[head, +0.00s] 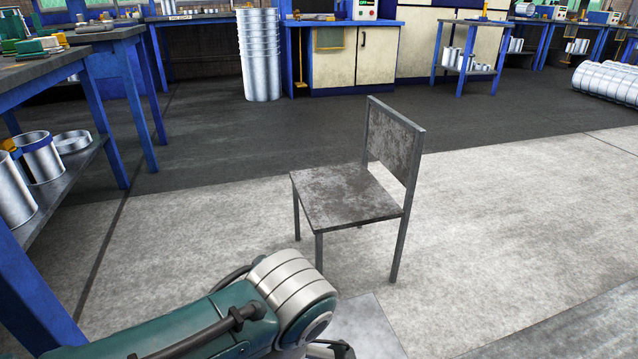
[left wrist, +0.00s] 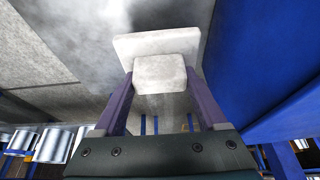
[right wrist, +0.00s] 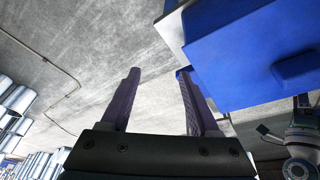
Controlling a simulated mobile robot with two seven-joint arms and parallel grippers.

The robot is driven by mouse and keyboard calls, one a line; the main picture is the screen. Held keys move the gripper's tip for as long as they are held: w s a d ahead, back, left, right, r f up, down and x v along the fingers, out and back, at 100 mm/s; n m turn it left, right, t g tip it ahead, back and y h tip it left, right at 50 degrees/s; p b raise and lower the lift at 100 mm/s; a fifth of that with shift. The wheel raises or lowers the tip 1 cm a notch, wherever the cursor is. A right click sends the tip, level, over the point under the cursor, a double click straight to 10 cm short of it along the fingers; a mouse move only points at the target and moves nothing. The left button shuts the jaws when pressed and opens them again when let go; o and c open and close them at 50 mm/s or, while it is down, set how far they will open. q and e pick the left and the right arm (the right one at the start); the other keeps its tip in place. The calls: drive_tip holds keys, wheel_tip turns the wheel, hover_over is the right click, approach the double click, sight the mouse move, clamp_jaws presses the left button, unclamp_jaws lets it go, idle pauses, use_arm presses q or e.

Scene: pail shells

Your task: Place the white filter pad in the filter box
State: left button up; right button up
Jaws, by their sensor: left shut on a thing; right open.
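In the left wrist view, my left gripper (left wrist: 160,84) is shut on a white block with a wider flat white plate at its far end, which I take for the white filter pad (left wrist: 158,45). The pad is held between the purple fingers, clear of other things as far as I can tell. In the right wrist view, my right gripper (right wrist: 159,75) is open, with nothing between its fingers. In the head view my left arm comes in at the bottom, and its gripper is mostly cut off. I cannot make out the filter box for certain in any view.
A metal chair (head: 345,195) stands on the floor ahead. A blue-legged workbench (head: 75,140) with metal pails on its shelf is on the left. A large blue body (right wrist: 255,50) is close to my right gripper. Open floor (head: 530,220) lies to the right.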

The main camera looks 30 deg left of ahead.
use_arm(q)
wheel_tip(320, 180, down, 4)
drive_tip(key=b, duration=0.3)
drive_tip(key=shift+f, duration=0.1)
drive_tip(key=shift+f, duration=0.15)
drive_tip(key=o, duration=1.3)
